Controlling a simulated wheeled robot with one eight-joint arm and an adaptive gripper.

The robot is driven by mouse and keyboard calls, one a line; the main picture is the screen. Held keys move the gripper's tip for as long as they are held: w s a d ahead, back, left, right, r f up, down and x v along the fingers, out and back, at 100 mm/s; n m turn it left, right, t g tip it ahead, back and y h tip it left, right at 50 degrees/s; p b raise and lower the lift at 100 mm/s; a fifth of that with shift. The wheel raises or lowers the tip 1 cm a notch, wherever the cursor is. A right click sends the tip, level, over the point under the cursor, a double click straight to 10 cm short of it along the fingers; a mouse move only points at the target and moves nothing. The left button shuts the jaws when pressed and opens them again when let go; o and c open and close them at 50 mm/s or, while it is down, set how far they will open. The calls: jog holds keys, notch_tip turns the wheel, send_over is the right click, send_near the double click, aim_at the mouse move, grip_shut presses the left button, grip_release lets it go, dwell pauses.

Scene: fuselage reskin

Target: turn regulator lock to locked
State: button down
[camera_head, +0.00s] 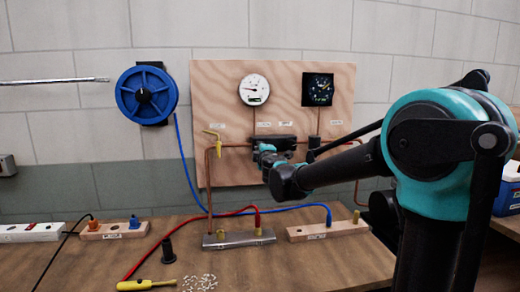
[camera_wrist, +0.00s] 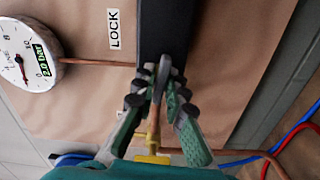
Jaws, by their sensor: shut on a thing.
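The regulator is a dark block (camera_head: 284,142) on the plywood board, with copper pipe at its side. In the wrist view it is a long black body (camera_wrist: 165,28) beside a white label (camera_wrist: 115,28) reading LOCK. A slim grey lever (camera_wrist: 163,72) with a rounded end stands at the block's near end; I take it as the regulator lock. My gripper (camera_wrist: 160,98) has its green-and-black fingers closed on either side of this lever. In the head view my gripper (camera_head: 264,156) is at the block's lower left, partly hidden by my wrist. I cannot tell the lock's setting.
A yellow valve handle (camera_head: 213,136) is left of the block. A white gauge (camera_head: 253,90) and a black gauge (camera_head: 318,90) sit above. A blue hose reel (camera_head: 147,95) hangs on the wall. Hoses, fitting blocks and a yellow screwdriver (camera_head: 146,284) lie on the bench (camera_head: 335,262).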

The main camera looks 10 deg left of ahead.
jog(key=shift+n, duration=0.6)
jog(key=shift+f, duration=0.1)
jog(key=c, duration=1.6)
grip_release()
jog(key=shift+c, duration=0.2)
jog(key=v, duration=1.2)
